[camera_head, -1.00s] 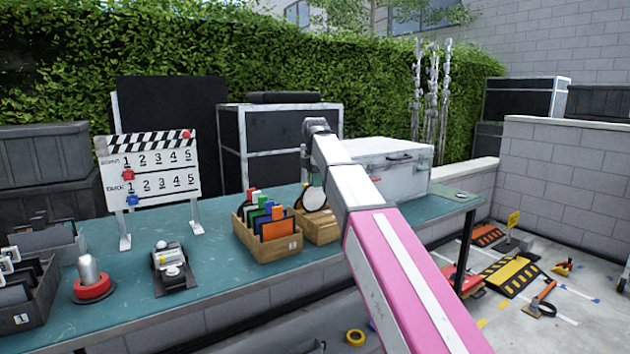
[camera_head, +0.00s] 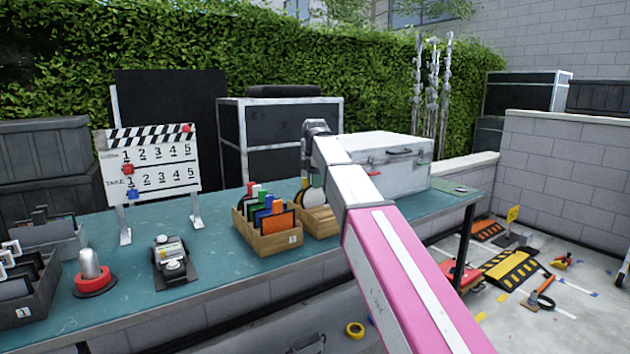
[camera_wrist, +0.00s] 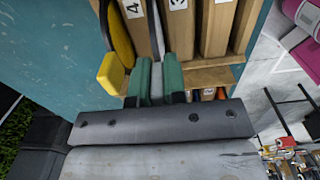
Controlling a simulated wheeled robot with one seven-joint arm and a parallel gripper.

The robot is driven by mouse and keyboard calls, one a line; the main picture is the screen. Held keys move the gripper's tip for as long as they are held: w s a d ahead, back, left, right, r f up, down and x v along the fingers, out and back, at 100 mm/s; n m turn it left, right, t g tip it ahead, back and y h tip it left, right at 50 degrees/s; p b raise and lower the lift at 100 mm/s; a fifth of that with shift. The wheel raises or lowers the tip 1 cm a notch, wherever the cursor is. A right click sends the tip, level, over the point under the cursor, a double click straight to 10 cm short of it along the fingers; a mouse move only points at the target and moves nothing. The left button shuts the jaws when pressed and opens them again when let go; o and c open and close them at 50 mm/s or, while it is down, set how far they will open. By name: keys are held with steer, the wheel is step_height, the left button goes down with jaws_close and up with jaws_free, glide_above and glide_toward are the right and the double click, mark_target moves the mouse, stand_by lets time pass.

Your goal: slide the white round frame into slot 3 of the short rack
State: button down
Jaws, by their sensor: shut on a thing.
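The short wooden rack (camera_head: 322,226) stands on the teal table, right of a fuller rack. In the wrist view its numbered wooden dividers (camera_wrist: 180,25) show, with 4 and 3 readable. My gripper (camera_wrist: 158,72) points down at this rack, its green fingers shut on a pale grey-white tab (camera_wrist: 157,90), apparently the white round frame's. Below the wrist in the head view, a white round face (camera_head: 312,198) shows at the rack, partly covered by my arm. The frame's lower edge is hidden, so I cannot tell its depth or exact slot.
A dark round frame with a yellow tab (camera_wrist: 113,74) sits close left of my fingers. The other wooden rack (camera_head: 268,240) holds several coloured frames. A silver case (camera_head: 400,168) stands behind right. Open teal table (camera_head: 215,265) lies to the left.

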steer(key=shift+f, duration=1.2)
steer(key=c, duration=1.1)
jaws_free()
step_height(320, 180, up, 11)
steer(key=shift+f, duration=0.1)
